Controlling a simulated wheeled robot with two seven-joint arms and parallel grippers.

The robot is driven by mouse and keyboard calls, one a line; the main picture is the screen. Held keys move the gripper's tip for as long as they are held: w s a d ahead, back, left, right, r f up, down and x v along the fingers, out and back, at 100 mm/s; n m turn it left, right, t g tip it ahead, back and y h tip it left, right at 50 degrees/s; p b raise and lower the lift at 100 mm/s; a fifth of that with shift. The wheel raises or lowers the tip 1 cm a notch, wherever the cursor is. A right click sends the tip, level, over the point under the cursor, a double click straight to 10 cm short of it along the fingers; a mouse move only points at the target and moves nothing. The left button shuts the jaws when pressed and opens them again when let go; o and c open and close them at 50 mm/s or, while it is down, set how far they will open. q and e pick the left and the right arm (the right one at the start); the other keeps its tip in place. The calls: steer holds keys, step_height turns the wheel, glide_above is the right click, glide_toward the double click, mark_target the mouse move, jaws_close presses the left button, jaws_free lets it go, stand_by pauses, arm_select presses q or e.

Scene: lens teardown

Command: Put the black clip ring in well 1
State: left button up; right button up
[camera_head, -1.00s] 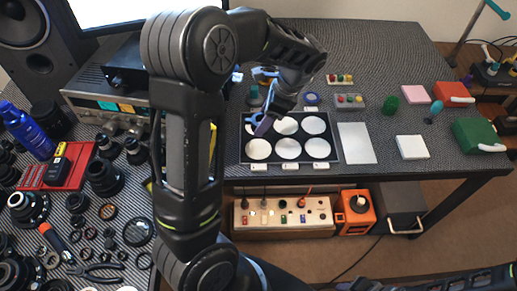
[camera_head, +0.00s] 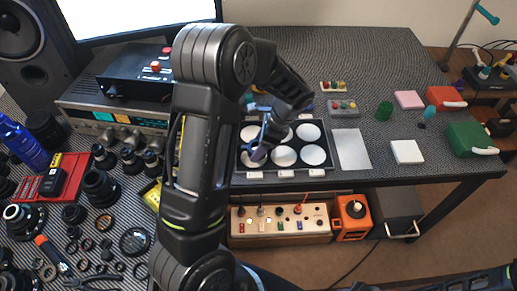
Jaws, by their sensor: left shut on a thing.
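A black tray (camera_head: 334,166) with white round wells stands on the desk, its wells in two rows. My left gripper (camera_head: 260,152) is over the tray's left side, pointing down at the front-left well. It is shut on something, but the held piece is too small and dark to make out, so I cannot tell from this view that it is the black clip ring. My right gripper is not in view; only a dark arm part shows at the bottom right.
White labels (camera_head: 286,174) line the tray's front. A white sheet (camera_head: 352,149) lies right of it. Lens parts and loose rings (camera_head: 135,241) crowd the left desk. A monitor and amplifier (camera_head: 110,120) stand behind. Green, pink and red blocks sit at the right.

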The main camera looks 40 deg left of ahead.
arm_select(q)
steer(key=shift+f, duration=0.9)
steer(key=shift+f, duration=0.2)
steer(key=o, duration=1.3)
steer(key=shift+r, duration=0.15)
steer(key=b+v, duration=0.1)
steer(key=v, duration=1.1)
steer(key=shift+r, duration=0.1)
